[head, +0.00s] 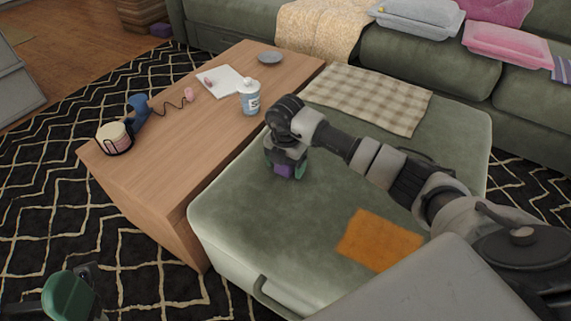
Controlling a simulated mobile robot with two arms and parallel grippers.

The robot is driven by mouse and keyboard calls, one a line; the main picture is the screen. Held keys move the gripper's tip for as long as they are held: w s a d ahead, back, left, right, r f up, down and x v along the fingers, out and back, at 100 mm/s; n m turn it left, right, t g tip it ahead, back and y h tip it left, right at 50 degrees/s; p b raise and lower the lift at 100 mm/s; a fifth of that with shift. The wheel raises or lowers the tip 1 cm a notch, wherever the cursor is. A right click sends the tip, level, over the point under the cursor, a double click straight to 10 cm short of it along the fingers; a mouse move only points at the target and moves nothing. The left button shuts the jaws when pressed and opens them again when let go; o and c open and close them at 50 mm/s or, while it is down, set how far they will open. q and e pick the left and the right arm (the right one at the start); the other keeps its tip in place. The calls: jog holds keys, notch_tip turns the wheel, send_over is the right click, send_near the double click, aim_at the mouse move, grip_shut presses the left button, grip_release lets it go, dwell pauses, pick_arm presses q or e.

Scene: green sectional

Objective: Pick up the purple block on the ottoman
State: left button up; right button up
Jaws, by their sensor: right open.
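The purple block (284,171) sits on the green ottoman (235,215), near its left edge. My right gripper (286,172) reaches across the ottoman from the right and points down over the block. Its green fingers are open, one on each side of the block. The gripper hides the block's top, and I cannot tell whether the fingers touch it. Part of my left gripper (78,292), with a green finger, shows at the bottom left corner, away from the ottoman. Its opening cannot be made out.
A checkered cloth (370,97) and an orange cloth (378,240) lie on the ottoman. The green sofa (425,65) stands behind.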

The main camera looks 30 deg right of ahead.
jog(key=c, duration=1)
jog(key=shift+r, duration=0.2)
